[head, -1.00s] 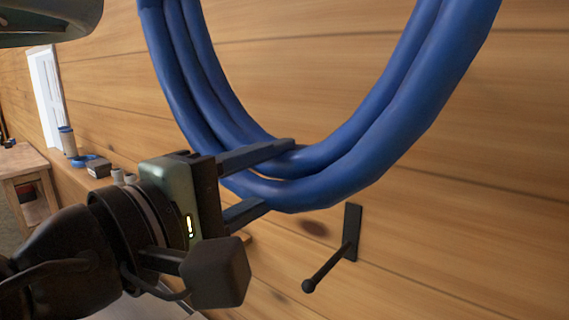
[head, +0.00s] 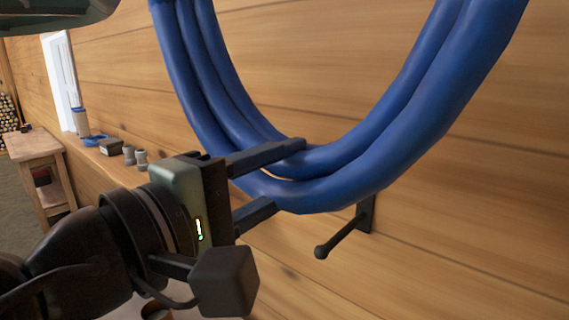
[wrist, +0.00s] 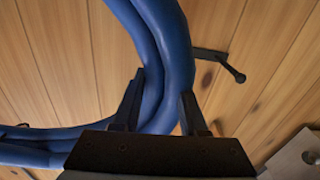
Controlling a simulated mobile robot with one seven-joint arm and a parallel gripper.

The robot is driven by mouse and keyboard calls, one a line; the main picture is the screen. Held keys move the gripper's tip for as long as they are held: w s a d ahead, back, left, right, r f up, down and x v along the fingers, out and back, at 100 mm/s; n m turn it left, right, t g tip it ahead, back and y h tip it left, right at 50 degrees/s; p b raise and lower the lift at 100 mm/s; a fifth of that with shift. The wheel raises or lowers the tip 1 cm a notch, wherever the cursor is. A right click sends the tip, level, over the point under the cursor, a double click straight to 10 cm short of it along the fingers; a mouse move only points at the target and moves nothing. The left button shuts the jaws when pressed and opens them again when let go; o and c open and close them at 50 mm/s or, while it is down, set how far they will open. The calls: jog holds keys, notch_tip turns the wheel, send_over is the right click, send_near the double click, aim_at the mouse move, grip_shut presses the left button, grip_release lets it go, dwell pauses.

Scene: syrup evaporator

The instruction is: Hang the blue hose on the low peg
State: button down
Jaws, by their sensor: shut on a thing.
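The blue hose (head: 350,187) is a coil of several thick loops, its top cut off by the head view's upper edge. My gripper (head: 288,176) is shut on the bottom of the coil, with one finger on each side. The wrist view also shows the hose (wrist: 160,60) between the fingers (wrist: 162,105). A black peg with a ball end (head: 342,238) sticks out from the wooden wall, below and right of the gripper. Its wall plate is partly hidden behind the hose. The peg (wrist: 225,63) shows right of the hose in the wrist view, apart from it.
A wooden plank wall (head: 470,215) runs behind the hose. A ledge at left holds small pots (head: 135,158), a dark box (head: 111,146) and a blue roll (head: 93,139). A wooden table (head: 32,145) stands farther left. The wall below the peg is bare.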

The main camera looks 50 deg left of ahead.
notch_tip(320, 180, down, 24)
jog(key=b, duration=1.9)
jog(key=shift+s+d+b, duration=0.15)
jog(key=shift+s+b, duration=0.15)
jog(key=shift+b, duration=0.05)
notch_tip(320, 180, down, 30)
jog(key=b, duration=2.5)
jog(key=shift+s+d+r+b, duration=0.15)
jog(key=shift+s+b, duration=0.2)
jog(key=shift+b, duration=0.05)
notch_tip(320, 180, down, 18)
jog(key=b, duration=1.5)
jog(key=shift+s, duration=0.15)
